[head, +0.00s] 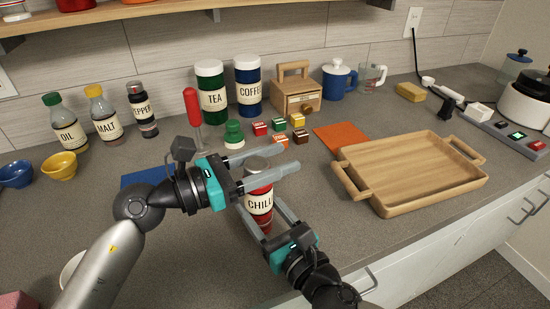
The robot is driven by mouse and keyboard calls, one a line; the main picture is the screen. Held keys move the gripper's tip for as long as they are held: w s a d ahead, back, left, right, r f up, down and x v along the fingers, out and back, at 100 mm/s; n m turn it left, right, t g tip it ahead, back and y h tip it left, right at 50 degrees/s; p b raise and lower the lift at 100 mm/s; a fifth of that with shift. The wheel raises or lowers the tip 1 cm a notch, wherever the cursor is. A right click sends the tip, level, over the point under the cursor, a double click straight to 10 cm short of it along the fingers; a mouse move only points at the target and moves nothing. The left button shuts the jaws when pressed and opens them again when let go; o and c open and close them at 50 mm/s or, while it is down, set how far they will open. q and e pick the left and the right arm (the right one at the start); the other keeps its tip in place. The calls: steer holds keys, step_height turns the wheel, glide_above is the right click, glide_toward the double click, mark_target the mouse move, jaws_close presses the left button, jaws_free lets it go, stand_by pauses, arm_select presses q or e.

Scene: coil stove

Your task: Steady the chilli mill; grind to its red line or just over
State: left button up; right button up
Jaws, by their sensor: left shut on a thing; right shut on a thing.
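The chilli mill (259,200) is a red cylinder with a cream "CHILLI" label and a grey top (257,164). It stands roughly upright on the counter. My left gripper (284,158), its arm coming in from the left, is shut on the upper part of the mill, with a finger on either side just below the top. My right gripper (259,206), coming from the lower right, is shut on the mill's lower body, its fingers beside the label. The fingers hide parts of the mill. I cannot make out a red line.
A wooden tray (372,190) lies to the right. A blue mat (143,178) lies left, partly under my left arm.

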arm_select(q)
jaws_close()
steer(key=shift+s+d+m+g+h, duration=0.15)
steer(key=shift+m+g+h, duration=0.1)
steer(key=shift+m+g, duration=0.4)
steer(key=shift+s+a+m+g+h, duration=0.1)
steer(key=shift+m+g+h, duration=0.2)
steer(key=shift+g, duration=0.6)
steer(key=shift+s+d+m+g+h, duration=0.1)
steer(key=shift+s+m+g+h, duration=0.05)
steer(key=shift+m+g, duration=0.5)
steer(key=o, duration=0.9)
jaws_free()
steer(key=shift+o, duration=0.2)
